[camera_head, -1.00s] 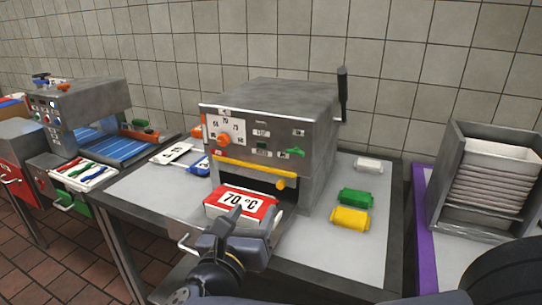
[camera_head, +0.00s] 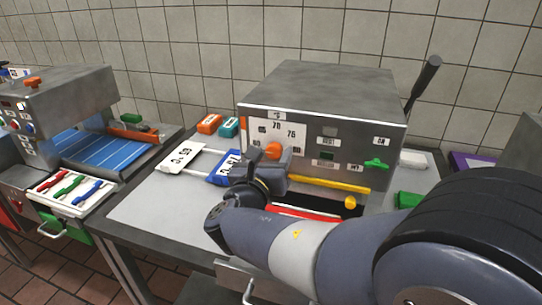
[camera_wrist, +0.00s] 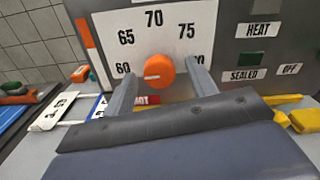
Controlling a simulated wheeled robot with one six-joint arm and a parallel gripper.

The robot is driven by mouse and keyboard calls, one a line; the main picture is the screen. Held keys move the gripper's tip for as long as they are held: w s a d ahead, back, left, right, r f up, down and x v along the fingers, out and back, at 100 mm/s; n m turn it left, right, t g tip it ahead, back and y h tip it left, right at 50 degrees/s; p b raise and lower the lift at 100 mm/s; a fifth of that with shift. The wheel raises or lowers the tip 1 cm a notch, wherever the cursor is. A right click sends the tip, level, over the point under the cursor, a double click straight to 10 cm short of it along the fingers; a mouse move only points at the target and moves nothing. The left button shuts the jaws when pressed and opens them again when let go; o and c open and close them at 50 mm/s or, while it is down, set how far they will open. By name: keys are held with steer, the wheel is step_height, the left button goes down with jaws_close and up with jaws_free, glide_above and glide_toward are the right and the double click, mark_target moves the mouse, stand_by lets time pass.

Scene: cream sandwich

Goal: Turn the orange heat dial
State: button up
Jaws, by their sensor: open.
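The orange heat dial (camera_head: 273,150) sits on the front of the grey machine (camera_head: 320,95), in the middle of a white scale plate (camera_head: 262,130). My gripper (camera_wrist: 158,88) is open, with one finger to the left of the dial and one to the right. Whether either finger touches the dial cannot be told. In the head view my gripper (camera_head: 262,172) is just below and in front of the dial, and its fingertips are hard to make out.
A yellow bar (camera_head: 325,184) and a green switch (camera_head: 376,165) are on the machine front. A black lever (camera_head: 424,82) rises at its right. Blue and white tagged paddles (camera_head: 181,157) lie on the table at left. A red block (camera_head: 300,212) is partly hidden behind my arm.

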steer(key=c, duration=1)
steer(key=shift+f+m+b, duration=0.15)
steer(key=shift+m+b, duration=0.25)
steer(key=shift+b, duration=0.15)
steer(key=m+b, duration=0.2)
steer(key=b, duration=0.1)
steer(key=shift+f+m, duration=0.15)
steer(key=shift+m, duration=0.25)
steer(key=m+b, duration=0.5)
steer(key=b, duration=0.2)
steer(key=m+b, duration=0.5)
steer(key=b, duration=0.1)
steer(key=shift+m, duration=0.4)
steer(key=m+b, duration=0.3)
steer(key=shift+r+m, duration=0.25)
steer(key=shift+m, duration=0.05)
